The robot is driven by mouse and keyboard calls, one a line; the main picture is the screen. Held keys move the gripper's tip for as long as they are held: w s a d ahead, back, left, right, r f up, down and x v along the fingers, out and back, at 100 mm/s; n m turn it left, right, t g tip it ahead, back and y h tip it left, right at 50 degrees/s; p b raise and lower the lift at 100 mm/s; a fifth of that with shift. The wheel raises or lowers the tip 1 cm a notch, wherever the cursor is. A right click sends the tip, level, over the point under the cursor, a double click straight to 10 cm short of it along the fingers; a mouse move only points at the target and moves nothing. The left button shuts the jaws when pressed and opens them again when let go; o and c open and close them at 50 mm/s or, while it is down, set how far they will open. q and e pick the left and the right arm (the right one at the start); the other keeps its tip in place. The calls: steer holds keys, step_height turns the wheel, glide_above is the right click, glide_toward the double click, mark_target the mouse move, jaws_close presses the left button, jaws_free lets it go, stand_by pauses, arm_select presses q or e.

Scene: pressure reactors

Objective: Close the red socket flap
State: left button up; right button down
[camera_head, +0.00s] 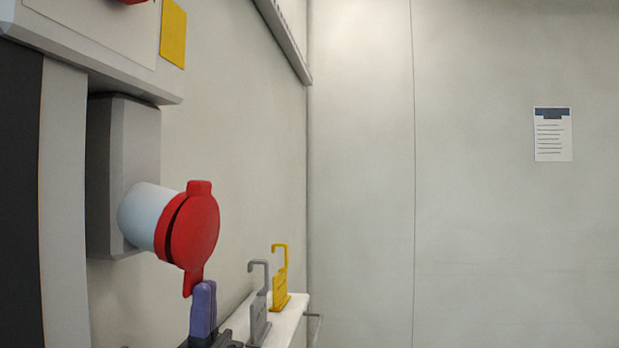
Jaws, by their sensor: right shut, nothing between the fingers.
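The red socket flap (197,232) is a round red lid with a tab at its top and a longer tab at its bottom. It sits over the front of a pale socket (146,212) on a grey wall box (135,165). A dark gap shows between the flap and the red ring behind it, so the flap stands slightly ajar. My right gripper (204,287) is just below the flap, with its purple fingers pointing up and shut, empty. The fingertips are close to the flap's lower tab; I cannot tell whether they touch. My left gripper is not in view.
A grey hook-shaped tag (259,312) and a yellow one (280,285) stand on a white shelf (293,318) right of my gripper. A cabinet edge (65,200) is at the left. A notice (552,134) hangs on the back wall. The right side is free.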

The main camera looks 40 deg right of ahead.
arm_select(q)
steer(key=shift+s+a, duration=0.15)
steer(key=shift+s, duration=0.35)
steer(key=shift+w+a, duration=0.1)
